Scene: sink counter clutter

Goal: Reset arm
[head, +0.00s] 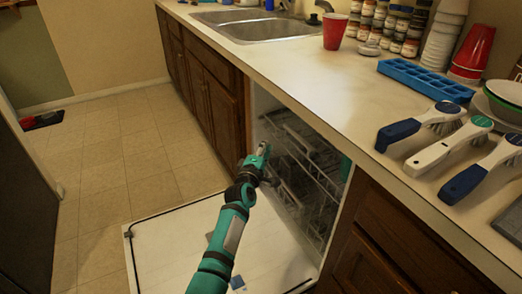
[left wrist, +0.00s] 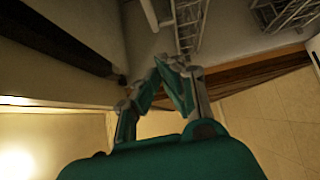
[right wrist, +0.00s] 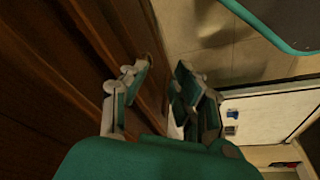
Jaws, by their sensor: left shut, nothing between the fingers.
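My left arm, green and grey, reaches up from the bottom of the head view. Its gripper (head: 264,150) is at the opening of the dishwasher, in front of the wire racks (head: 300,160). In the left wrist view the fingers (left wrist: 168,65) come together at the tips with nothing between them. My right gripper is outside the head view. In the right wrist view its fingers (right wrist: 160,72) are apart and empty, beside brown cabinet wood (right wrist: 60,90).
The dishwasher door (head: 170,260) lies folded down, with a small blue item (head: 237,283) on it. The counter (head: 330,85) holds brushes (head: 450,150), a blue tray (head: 425,80), a red cup (head: 334,32) and jars. The tiled floor (head: 110,160) at left is mostly clear.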

